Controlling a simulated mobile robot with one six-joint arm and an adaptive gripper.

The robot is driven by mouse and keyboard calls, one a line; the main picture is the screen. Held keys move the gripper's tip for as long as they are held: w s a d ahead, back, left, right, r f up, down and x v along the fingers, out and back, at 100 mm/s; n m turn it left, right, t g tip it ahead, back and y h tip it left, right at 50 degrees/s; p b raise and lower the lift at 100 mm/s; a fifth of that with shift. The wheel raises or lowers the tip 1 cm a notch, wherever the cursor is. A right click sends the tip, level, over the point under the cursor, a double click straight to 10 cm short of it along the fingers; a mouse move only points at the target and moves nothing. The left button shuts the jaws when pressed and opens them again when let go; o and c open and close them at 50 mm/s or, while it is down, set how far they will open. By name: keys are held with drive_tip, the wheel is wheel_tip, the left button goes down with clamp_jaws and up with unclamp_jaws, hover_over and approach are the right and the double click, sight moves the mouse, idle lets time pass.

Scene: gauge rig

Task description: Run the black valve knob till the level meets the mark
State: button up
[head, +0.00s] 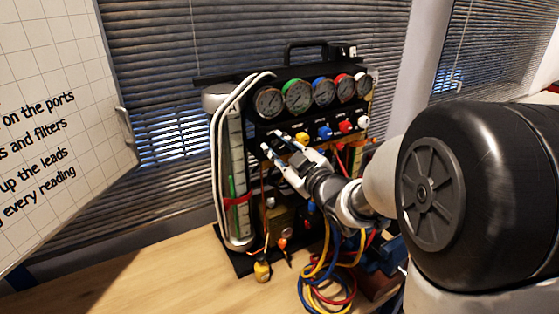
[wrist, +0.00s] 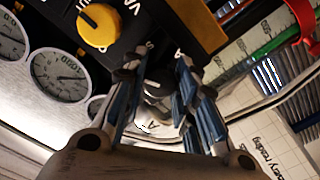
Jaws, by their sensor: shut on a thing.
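My gripper (head: 279,143) is at the left end of the knob row on the gauge rig. In the head view the fingers largely hide this knob. The level tube (head: 236,140) stands upright at the rig's left side, with a green column (head: 231,187) in it. A red marker (head: 238,200) crosses the tube. The green top appears above the red marker. The wrist view also shows the green column (wrist: 268,50) and red marker (wrist: 298,24).
A row of gauges (head: 297,95) runs above the knobs. A yellow knob (wrist: 98,27) sits close beside my gripper. Blue (head: 324,132) and red (head: 346,127) knobs are further right. Coloured hoses (head: 325,285) hang at the front. The wooden bench (head: 150,280) is clear at left.

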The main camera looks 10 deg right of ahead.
idle(0.3)
drive_tip(key=o, duration=1.1)
drive_tip(key=v, duration=1.2)
idle(1.1)
